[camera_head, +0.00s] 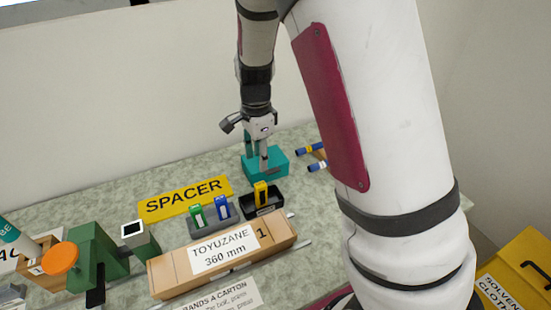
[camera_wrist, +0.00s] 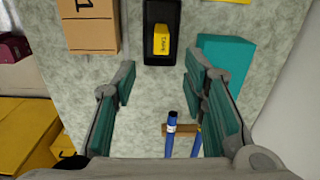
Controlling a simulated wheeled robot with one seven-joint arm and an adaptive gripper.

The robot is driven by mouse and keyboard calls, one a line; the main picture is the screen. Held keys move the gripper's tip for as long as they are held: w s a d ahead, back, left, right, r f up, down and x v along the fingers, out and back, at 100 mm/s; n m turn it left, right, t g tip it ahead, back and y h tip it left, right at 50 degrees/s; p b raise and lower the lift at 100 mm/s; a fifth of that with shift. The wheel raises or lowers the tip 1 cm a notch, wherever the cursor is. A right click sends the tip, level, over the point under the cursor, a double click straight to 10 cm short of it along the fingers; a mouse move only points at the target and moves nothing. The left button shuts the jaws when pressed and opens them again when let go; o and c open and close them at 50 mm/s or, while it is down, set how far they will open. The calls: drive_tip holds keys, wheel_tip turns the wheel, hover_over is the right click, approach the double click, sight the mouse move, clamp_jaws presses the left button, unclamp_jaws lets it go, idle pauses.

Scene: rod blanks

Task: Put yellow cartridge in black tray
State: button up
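The yellow cartridge (camera_head: 261,194) is inside the black tray (camera_head: 269,211), and its top shows above the rim in the head view. In the wrist view the yellow cartridge (camera_wrist: 160,39) lies within the outline of the black tray (camera_wrist: 161,11), at the top centre. My gripper (camera_head: 257,161) is open and empty. In the head view it is just behind the tray, over or in front of a teal box. In the wrist view the cartridge is beyond the gap between my fingers (camera_wrist: 161,80), apart from both.
The teal box (camera_head: 281,163) is close to my fingers. A grey holder (camera_head: 213,224) with green and blue cartridges stands left of the tray. A long cardboard carton (camera_head: 223,257) lies in front. Blue rods (camera_head: 313,150) rest on a wooden piece at the right.

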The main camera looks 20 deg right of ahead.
drive_tip(key=s+a+r+n+t+y, duration=0.1)
drive_tip(key=s+r+n+t, duration=0.2)
drive_tip(key=s+r+n, duration=1.2)
drive_tip(key=s+r+n+t+h, duration=0.1)
drive_tip(key=s+r+n, duration=0.1)
drive_tip(key=s+r, duration=0.4)
drive_tip(key=s, duration=0.3)
drive_tip(key=shift+d+n+t, duration=0.2)
drive_tip(key=shift+n+t, duration=0.1)
drive_tip(key=shift+t, duration=0.1)
